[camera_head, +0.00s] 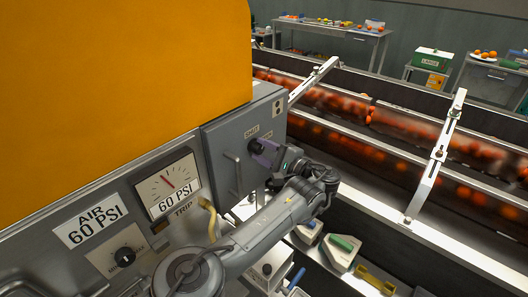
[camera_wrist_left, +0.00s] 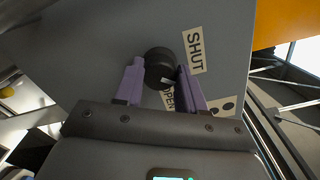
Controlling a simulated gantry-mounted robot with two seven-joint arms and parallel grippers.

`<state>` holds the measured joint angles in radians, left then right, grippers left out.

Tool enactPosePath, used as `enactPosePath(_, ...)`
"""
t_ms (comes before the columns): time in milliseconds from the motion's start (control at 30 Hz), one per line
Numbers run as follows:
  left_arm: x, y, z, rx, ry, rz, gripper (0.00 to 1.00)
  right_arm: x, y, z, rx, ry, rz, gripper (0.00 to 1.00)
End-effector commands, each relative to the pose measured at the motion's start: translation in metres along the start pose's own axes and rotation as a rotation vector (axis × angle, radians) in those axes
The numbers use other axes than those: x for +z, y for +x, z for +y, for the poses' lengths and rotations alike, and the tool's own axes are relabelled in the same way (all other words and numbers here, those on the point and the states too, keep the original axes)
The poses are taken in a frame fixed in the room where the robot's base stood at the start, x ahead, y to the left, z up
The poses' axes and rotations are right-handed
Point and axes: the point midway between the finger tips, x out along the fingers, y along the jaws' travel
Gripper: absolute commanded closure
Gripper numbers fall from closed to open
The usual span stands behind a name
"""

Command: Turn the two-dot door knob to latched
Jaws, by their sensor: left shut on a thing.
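The door knob is a black round knob on the grey door (camera_head: 222,148). In the left wrist view the knob (camera_wrist_left: 157,62) sits between the two purple fingers of my left gripper (camera_wrist_left: 158,72), which is shut on it. A white mark on the knob's near side points down towards the OPEN label (camera_wrist_left: 167,99), partly hidden by a finger. The SHUT label (camera_wrist_left: 194,50) is beside the knob. In the head view my left gripper (camera_head: 264,154) covers most of the knob. My right gripper is not in view.
A door handle (camera_head: 233,172) stands left of the knob. An air gauge (camera_head: 168,186) and a small dial (camera_head: 124,256) are on the panel further left. Conveyors with oranges (camera_head: 400,165) run behind.

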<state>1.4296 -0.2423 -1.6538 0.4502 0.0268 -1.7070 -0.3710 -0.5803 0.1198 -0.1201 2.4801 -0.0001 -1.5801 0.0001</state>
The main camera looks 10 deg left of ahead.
Motion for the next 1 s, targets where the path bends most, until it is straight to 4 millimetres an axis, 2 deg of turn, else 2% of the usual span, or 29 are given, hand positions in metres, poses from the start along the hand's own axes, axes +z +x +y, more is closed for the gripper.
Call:
enactPosePath(500,-0.001,0.000,0.002,0.000,-0.466,0.001,0.91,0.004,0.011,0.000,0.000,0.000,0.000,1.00)
enactPosePath(700,-0.001,0.000,0.002,0.000,-0.592,0.000,0.91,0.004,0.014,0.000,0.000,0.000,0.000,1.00)
enactPosePath(1000,-0.001,0.000,0.002,0.000,-0.688,0.000,0.91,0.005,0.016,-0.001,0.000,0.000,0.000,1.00)
